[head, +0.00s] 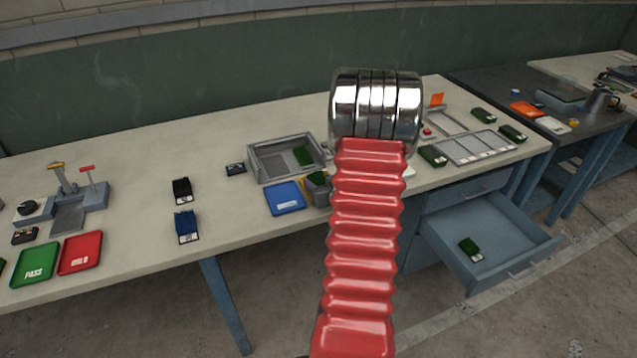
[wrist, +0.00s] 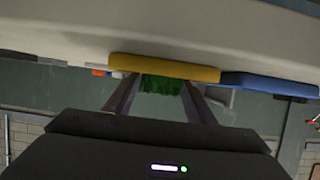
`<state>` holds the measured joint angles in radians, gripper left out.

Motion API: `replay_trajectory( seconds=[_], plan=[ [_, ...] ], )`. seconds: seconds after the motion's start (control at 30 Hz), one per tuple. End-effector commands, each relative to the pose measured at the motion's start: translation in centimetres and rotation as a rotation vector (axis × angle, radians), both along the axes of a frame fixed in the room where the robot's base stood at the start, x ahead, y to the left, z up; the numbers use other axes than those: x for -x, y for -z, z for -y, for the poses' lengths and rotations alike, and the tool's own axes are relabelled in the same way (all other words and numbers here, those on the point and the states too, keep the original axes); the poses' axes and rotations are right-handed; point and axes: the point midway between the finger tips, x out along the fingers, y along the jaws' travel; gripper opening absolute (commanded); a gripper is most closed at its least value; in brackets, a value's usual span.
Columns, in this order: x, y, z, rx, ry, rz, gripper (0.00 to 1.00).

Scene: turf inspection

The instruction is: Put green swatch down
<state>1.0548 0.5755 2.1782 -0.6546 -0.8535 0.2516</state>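The green swatch (wrist: 162,84) shows in the wrist view as a ragged green pile between my two dark fingers. My gripper (wrist: 160,92) is shut on it at both sides. In this upside-down view the swatch is right by the edge of a yellow tray (wrist: 165,67); I cannot tell whether they touch. In the head view, a dark green patch (head: 318,179) shows just left of my red arm, over the partly hidden yellow tray (head: 309,196). My wrist hides most of the gripper there.
A blue tray (head: 285,198) lies left of the yellow one. A grey bin (head: 262,172) with a green piece stands behind. Black (head: 182,188) and blue (head: 186,222) swatches lie left. An open drawer (head: 515,262) holds a green swatch.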

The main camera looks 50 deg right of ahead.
Motion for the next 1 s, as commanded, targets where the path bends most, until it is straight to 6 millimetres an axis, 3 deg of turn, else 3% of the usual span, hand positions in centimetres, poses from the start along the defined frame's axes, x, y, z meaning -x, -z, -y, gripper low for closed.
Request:
replay_trajectory(
  seconds=[0.33,1.0],
  plan=[
    [0.9,-0.7,-0.4,0.0,0.002,0.0,0.5],
    [8.4,-4.2,-4.8,0.001,0.003,-0.001,0.5]
  ],
)
